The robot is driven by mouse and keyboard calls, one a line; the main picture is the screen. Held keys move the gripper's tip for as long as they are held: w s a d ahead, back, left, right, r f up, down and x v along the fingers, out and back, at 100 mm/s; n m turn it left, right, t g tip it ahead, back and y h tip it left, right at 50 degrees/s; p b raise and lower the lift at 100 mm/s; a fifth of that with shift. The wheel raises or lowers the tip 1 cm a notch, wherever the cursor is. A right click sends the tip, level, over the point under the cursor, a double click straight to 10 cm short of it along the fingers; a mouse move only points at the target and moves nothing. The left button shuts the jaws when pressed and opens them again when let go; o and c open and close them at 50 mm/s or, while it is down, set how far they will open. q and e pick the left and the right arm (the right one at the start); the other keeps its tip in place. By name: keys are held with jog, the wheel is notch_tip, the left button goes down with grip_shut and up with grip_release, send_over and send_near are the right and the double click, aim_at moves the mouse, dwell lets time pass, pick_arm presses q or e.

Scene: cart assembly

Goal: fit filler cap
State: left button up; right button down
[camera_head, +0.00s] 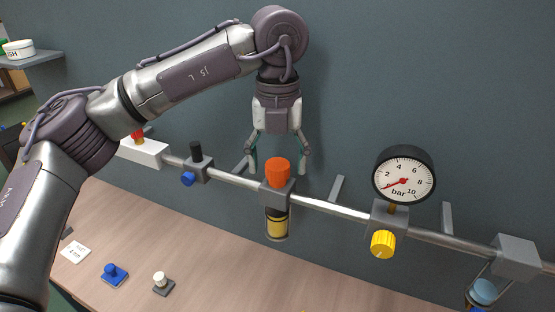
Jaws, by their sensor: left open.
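An orange cap (278,170) sits on top of a grey block on the pipe. A clear bowl with yellow liquid (277,222) hangs under that block. My left gripper (278,166) points down at the cap, with its fingers open and spread to either side above it. The fingers look apart from the cap, though I cannot tell the depth exactly. My right gripper is not in view.
The metal pipe (331,208) runs along the wall. It carries a pressure gauge (404,175), a yellow knob (383,244) and a block with a blue knob (188,179). A blue part (114,273) and a white-topped part (161,282) stand on the wooden table (225,285).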

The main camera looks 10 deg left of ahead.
pick_arm(q)
jog(key=shift+r, duration=0.1)
notch_tip(320, 180, up, 12)
dwell(0.5)
